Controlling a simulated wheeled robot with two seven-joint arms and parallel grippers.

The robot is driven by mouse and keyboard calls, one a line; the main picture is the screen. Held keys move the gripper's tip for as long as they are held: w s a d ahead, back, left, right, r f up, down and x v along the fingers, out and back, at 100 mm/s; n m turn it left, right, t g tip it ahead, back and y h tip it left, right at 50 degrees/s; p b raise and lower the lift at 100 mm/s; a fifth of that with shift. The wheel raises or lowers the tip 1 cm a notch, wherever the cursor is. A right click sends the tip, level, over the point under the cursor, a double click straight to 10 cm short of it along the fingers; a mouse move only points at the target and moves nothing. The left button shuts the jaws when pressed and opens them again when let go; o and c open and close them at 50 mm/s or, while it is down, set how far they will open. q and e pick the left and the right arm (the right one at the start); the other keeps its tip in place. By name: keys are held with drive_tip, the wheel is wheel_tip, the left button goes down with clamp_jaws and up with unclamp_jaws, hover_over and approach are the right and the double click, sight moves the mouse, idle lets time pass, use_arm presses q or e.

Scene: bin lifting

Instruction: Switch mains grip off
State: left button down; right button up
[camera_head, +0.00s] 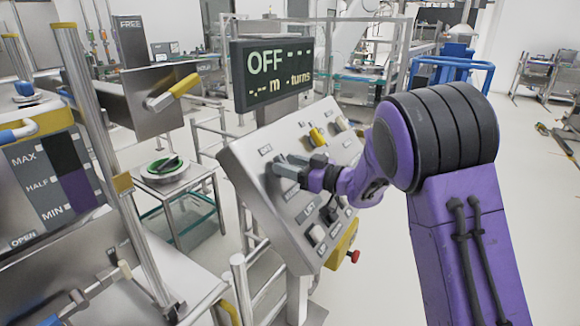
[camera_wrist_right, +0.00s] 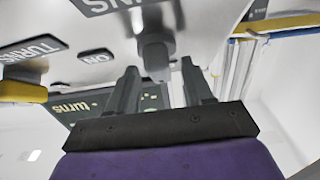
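The tilted grey control panel (camera_head: 262,205) stands mid-picture in the head view. My right gripper (camera_head: 282,168) reaches over its upper left part from the right. In the right wrist view, its two fingers (camera_wrist_right: 160,88) are apart. A grey knob (camera_wrist_right: 153,52) stands at the gap between them; I cannot tell if they touch it. A cut-off, upside-down label (camera_wrist_right: 108,5) ending in "NS" is beside the knob, and an "ON" label (camera_wrist_right: 96,56) is to its left. The display (camera_head: 272,75) reads "OFF". My left gripper is not in view.
A yellow knob (camera_head: 317,136) and a black knob (camera_head: 329,212) are also on the panel. A red button (camera_head: 354,256) sits on a yellow box at its lower right. A steel machine with a yellow-handled lever (camera_head: 178,90) stands at the left.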

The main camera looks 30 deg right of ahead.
drive_tip(key=shift+s+d, duration=0.15)
drive_tip(key=shift+s, duration=0.15)
drive_tip(key=b+v, duration=0.2)
drive_tip(key=v, duration=0.8)
drive_tip(key=shift+b, duration=0.35)
